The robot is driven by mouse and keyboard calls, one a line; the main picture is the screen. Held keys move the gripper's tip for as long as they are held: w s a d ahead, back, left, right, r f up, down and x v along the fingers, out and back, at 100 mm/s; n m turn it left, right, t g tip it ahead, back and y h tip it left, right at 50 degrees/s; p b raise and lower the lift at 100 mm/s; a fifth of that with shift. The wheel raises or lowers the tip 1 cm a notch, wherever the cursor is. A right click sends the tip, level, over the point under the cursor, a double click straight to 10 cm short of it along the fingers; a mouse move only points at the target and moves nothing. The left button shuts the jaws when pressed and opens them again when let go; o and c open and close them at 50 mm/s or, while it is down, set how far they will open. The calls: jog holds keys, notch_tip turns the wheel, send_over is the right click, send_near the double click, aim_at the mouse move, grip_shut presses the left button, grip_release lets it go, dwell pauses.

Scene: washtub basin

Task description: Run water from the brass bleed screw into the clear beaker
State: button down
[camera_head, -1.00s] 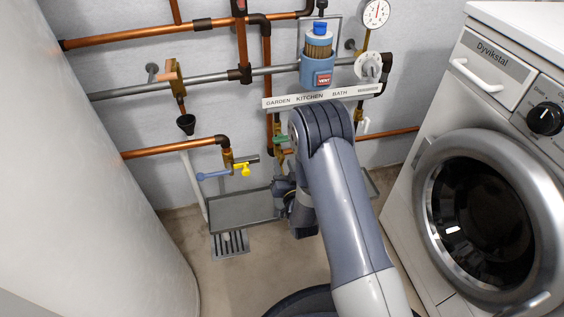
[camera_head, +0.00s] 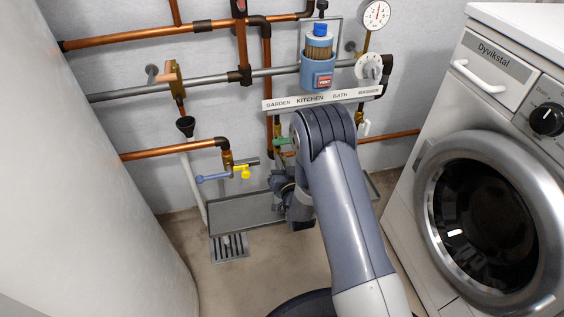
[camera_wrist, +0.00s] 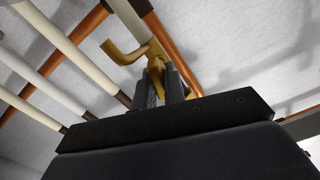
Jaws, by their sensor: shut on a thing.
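In the wrist view a brass fitting with a bent spout (camera_wrist: 124,53) shows above my gripper (camera_wrist: 163,84). The two dark fingers are shut on its lower brass part, which I take to be the brass bleed screw (camera_wrist: 155,66). The fingers hide most of the held part. In the head view my gripper (camera_head: 282,182) is mostly hidden beside my arm, low in front of the wall pipes and over the grey tray. I cannot make out the clear beaker in either view.
A grey tray (camera_head: 232,213) lies below the pipes, with a floor drain (camera_head: 229,247) in front. Blue (camera_head: 211,178) and yellow (camera_head: 242,171) handles stick out at left. A label strip (camera_head: 322,97) crosses above my arm. A washing machine (camera_head: 490,200) stands close at right.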

dwell(0.4)
jog(key=m, duration=0.3)
jog(key=shift+d+m, duration=0.1)
jog(key=shift+m, duration=0.3)
jog(key=m, duration=0.3)
jog(key=shift+f+m, duration=0.1)
jog(key=shift+m, duration=0.2)
jog(key=m, duration=0.3)
jog(key=shift+m, duration=0.3)
jog(key=shift+d+f+m, duration=0.1)
jog(key=shift+f+m, duration=0.05)
jog(key=shift+m, duration=1.55)
jog(key=c, duration=1.5)
grip_release()
